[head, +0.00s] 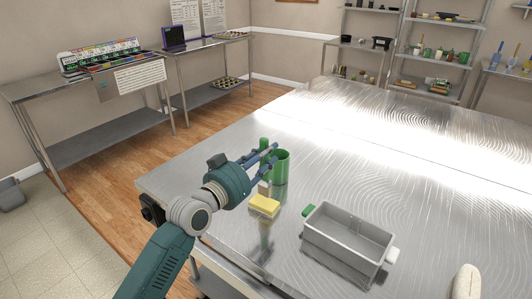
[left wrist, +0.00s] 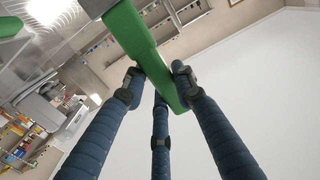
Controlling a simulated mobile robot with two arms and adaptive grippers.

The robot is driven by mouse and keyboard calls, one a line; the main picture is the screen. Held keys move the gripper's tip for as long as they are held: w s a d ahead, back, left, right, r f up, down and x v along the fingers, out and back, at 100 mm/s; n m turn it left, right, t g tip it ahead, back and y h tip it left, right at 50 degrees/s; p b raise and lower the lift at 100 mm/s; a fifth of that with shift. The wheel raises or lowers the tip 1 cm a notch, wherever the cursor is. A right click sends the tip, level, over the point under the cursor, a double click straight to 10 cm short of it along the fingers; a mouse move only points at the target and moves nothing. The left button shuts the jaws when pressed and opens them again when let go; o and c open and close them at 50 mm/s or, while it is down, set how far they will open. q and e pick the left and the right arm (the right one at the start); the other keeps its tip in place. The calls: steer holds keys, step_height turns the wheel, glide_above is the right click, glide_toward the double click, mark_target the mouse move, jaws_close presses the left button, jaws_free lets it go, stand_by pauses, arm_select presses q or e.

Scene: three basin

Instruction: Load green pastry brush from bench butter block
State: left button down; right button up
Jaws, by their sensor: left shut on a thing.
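My left gripper (head: 269,158) is shut on the green pastry brush (head: 264,144). The brush stands roughly upright, with its pale bristle end (head: 265,188) pointing down at the yellow butter block (head: 264,206). I cannot tell whether the bristles touch the butter. In the left wrist view the blue fingers (left wrist: 158,85) close around the green brush handle (left wrist: 140,45). The fingers hide part of the handle in the head view. My right gripper is not in view.
A grey basin (head: 348,238) with green and white end pieces stands to the right on the steel bench (head: 400,180). A pale oblong thing (head: 466,282) lies at the lower right. The bench's far part is clear.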

arm_select(q)
steer(key=shift+f, duration=0.45)
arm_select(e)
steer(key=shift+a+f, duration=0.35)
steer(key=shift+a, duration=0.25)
arm_select(q)
steer(key=shift+f, duration=0.15)
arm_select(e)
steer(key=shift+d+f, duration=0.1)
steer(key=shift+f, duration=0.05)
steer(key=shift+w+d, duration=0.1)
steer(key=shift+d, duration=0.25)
arm_select(q)
steer(key=shift+f+b, duration=0.15)
steer(key=shift+b, duration=0.2)
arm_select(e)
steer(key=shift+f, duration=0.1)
arm_select(q)
steer(key=shift+f+b, duration=0.45)
steer(key=shift+f, duration=0.2)
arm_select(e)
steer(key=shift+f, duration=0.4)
arm_select(q)
steer(key=shift+s+f, duration=0.1)
steer(key=shift+f, duration=0.05)
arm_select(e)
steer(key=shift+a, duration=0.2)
